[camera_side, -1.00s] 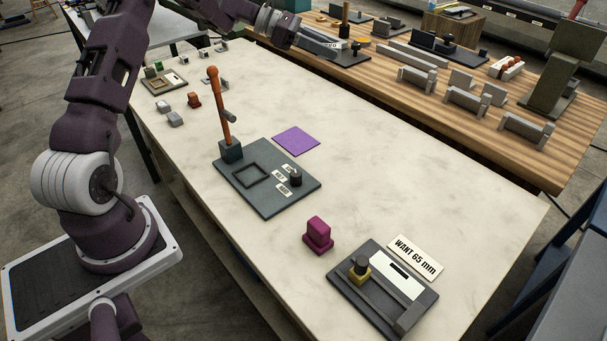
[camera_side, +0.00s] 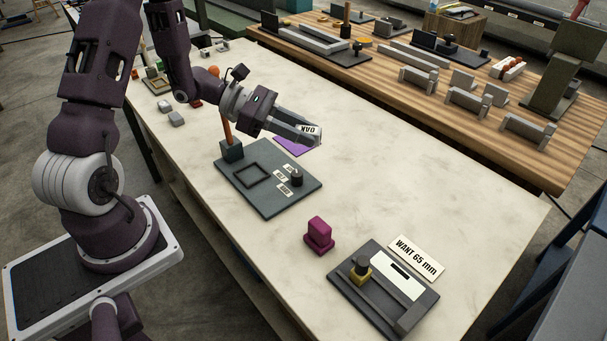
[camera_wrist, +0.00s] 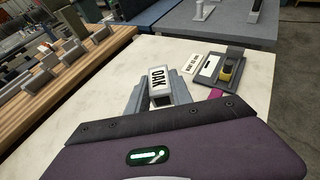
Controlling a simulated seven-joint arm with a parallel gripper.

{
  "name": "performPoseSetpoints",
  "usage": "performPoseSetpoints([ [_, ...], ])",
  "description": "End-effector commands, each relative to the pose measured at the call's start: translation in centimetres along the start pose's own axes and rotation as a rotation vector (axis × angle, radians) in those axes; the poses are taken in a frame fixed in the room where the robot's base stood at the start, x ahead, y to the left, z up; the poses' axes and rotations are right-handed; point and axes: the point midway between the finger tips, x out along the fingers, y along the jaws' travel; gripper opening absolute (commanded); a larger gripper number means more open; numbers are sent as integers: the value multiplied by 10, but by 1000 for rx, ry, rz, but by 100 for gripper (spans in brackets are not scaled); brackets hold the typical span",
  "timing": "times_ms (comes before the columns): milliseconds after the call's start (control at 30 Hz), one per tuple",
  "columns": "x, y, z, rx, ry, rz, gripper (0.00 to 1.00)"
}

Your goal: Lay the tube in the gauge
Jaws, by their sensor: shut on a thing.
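My gripper (camera_side: 312,137) is shut on a short pale block with a dark opening in its end, which I take for the tube (camera_wrist: 158,84). It bears a white label reading OAK, and the label also shows at the fingertips in the side view (camera_side: 309,129). In the wrist view my gripper (camera_wrist: 159,92) has a finger on either side of it. It is above the marble table, over the purple mat (camera_side: 291,148). The gauge (camera_side: 410,318), a dark tray with a yellow slider, black knob and white plate, lies at the front right, apart from my gripper; it also shows in the wrist view (camera_wrist: 210,79).
A card reading WANT 65 mm (camera_side: 416,257) lies beside the gauge. A magenta block (camera_side: 319,235) stands left of it. A dark plate (camera_side: 262,208) with a square frame, small labels and an orange lever (camera_side: 227,128) lies below my arm. The wooden bench (camera_side: 490,130) holds several fixtures.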

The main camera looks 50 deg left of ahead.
Motion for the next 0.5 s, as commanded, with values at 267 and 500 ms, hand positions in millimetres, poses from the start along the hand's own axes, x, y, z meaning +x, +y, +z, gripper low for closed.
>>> performPoseSetpoints([
  [267,-24,-4,54,12,-1,2,0],
  [500,-43,-4,99,8,-1,0,0],
])
